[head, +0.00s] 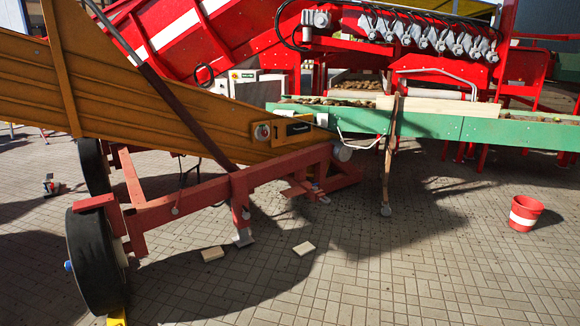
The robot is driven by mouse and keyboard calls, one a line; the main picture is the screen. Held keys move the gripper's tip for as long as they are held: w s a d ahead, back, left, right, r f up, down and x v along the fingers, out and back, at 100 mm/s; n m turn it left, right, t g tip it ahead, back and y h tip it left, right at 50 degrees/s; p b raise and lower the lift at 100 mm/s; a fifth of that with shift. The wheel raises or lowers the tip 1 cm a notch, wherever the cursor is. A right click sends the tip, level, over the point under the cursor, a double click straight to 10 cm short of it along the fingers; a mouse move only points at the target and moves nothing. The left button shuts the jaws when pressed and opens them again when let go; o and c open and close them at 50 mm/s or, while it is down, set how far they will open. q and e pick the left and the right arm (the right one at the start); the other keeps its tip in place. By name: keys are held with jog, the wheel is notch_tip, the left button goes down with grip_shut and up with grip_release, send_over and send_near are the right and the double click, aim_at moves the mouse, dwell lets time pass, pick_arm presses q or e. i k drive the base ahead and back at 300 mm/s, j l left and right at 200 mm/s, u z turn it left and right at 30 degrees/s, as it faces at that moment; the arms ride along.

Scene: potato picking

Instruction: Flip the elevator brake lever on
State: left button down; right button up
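The elevator (130,110) is a yellow-orange inclined conveyor on a red wheeled frame (200,192), filling the left of the head view. Its near black wheel (92,262) stands on the paving at lower left. A yellow piece (116,318) shows at the foot of this wheel, cut off by the bottom edge. I cannot tell whether it is part of a brake. A round red knob or switch (262,132) sits on the elevator's lower side. No part is clearly recognisable as the brake lever, so its position cannot be told. Neither gripper is in view.
A green conveyor (480,130) and a red machine (440,55) stand behind. A long wooden-handled tool (389,160) leans against the conveyor. A red-white bucket (525,213) stands at right. Two pale blocks (212,254) (304,248) lie on the paving. The front right floor is clear.

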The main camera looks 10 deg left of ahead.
aim_at(175, 211)
jog(key=i+j+u, duration=0.2)
jog(key=i+u, duration=0.25)
jog(key=i, duration=0.35)
jog(key=i+l+u, duration=0.1)
jog(key=i+u, duration=0.35)
jog(key=i, duration=0.3)
jog(key=i+j+z, duration=0.45)
jog(key=i, duration=0.3)
jog(key=i+j+z, duration=0.45)
jog(key=i+j, duration=0.25)
